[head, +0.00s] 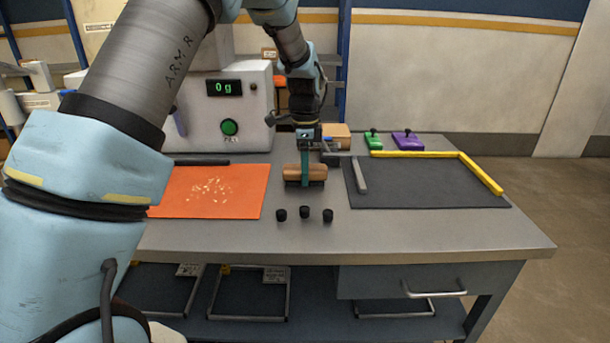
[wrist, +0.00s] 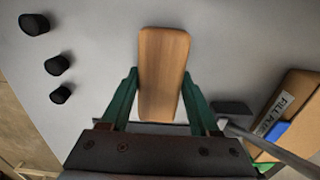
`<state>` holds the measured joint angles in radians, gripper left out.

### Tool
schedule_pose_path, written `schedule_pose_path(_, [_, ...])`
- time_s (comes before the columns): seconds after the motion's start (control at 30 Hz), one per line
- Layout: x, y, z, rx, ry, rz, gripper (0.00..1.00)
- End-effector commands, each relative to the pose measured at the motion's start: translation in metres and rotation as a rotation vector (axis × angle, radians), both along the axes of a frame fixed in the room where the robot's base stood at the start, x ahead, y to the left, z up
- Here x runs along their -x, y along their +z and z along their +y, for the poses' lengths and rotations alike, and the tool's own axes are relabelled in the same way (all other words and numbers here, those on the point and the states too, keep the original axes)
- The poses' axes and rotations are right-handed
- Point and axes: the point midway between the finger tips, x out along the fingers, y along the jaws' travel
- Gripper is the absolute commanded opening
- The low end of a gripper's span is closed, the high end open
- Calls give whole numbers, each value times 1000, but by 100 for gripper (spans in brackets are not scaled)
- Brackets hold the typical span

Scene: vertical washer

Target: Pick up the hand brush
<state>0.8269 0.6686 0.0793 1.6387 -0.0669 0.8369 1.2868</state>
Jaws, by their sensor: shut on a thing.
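The hand brush (head: 292,172) has a wooden back and a dark lower side. It is in the middle of the bench, between the orange mat and the dark mat. In the wrist view its wooden back (wrist: 163,70) lies lengthwise between the two green fingers. My gripper (head: 305,176) points down and is shut on the brush, with one green finger in front of it in the head view. I cannot tell whether the brush touches the bench top.
Three small black knobs (head: 304,212) stand in front of the brush. An orange mat (head: 248,200) with pale crumbs lies left, a dark mat (head: 420,186) with a yellow bar (head: 420,154) right. A box (wrist: 295,105) and a scale (head: 225,130) stand behind.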

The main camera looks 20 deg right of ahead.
Motion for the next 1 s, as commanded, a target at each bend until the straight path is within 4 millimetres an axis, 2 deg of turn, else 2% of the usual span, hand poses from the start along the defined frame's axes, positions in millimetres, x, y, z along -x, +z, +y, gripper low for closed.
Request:
schedule_pose_path(0.23, [0, 1, 0, 0, 0, -1, 2])
schedule_pose_path(0.33, [-1, 8, -1, 2, 0, -1, 2])
schedule_pose_path(0.8, [-1, 89, -1, 1, 0, -3, 2])
schedule_pose_path(1.0, [0, 100, 0, -1, 0, 0, 2])
